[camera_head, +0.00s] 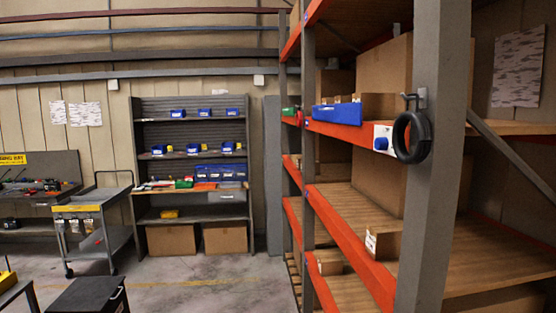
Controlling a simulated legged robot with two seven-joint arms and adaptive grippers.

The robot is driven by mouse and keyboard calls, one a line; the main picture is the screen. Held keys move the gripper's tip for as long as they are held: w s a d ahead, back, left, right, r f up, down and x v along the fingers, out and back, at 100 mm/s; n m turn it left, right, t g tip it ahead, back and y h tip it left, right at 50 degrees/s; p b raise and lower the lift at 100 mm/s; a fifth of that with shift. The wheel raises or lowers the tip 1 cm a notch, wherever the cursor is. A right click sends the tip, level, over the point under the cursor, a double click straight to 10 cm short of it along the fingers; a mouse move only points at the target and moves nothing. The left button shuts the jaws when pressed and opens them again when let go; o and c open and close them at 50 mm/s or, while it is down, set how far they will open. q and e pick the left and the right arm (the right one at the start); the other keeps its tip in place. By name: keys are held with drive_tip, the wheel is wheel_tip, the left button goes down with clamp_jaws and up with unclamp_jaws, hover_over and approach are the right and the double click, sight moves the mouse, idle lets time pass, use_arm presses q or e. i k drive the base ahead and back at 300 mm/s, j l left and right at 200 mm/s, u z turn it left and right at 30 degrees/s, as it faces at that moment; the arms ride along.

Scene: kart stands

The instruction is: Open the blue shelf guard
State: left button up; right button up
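A blue panel (338,114), which looks like the blue shelf guard, sits upright along the front edge of the orange shelf rack on the right. It stands at an upper shelf beam, with cardboard boxes (377,106) just behind it. To its right a white plate with a blue knob (382,140) is fixed by the grey post. Whether the plate and panel are connected cannot be told. Neither of my grippers shows in the head view.
A black ring (411,137) hangs on a hook on the grey post (437,200). A grey shelf unit (190,108) with blue bins stands at the back. A cart (95,225) and a black box (90,296) stand at the left. The middle floor (210,285) is clear.

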sight(346, 114)
drive_tip(key=i+l+u, duration=0.1)
drive_tip(key=i+u, duration=0.25)
drive_tip(key=i, duration=1.55)
